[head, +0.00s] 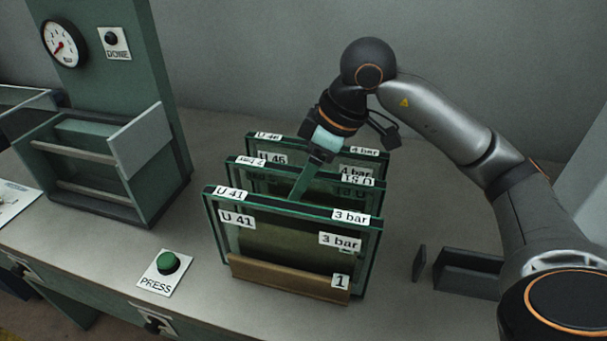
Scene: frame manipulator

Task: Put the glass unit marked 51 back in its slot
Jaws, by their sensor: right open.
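Three glass units with dark green edges stand upright, one behind another. The front unit (283,216) is labelled U 41 and 3 bar; the back unit (311,140) is labelled U 46 and 4 bar. The middle unit (336,190) has a label that looks upside down and seems to read U 51. A wooden holder (287,277) marked 1 shows at the front unit's foot; the other units' feet are hidden. My right gripper (305,177) is open, pointing down at the middle unit's top edge. I cannot tell whether it touches. My left gripper is out of view.
A green press station (100,150) with an open bay, a gauge (63,43) and a DONE lamp (112,38) stands at left. A green PRESS button (168,263) is at the bench's front. Dark blocks (466,273) lie right of the units. Bench around the button is clear.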

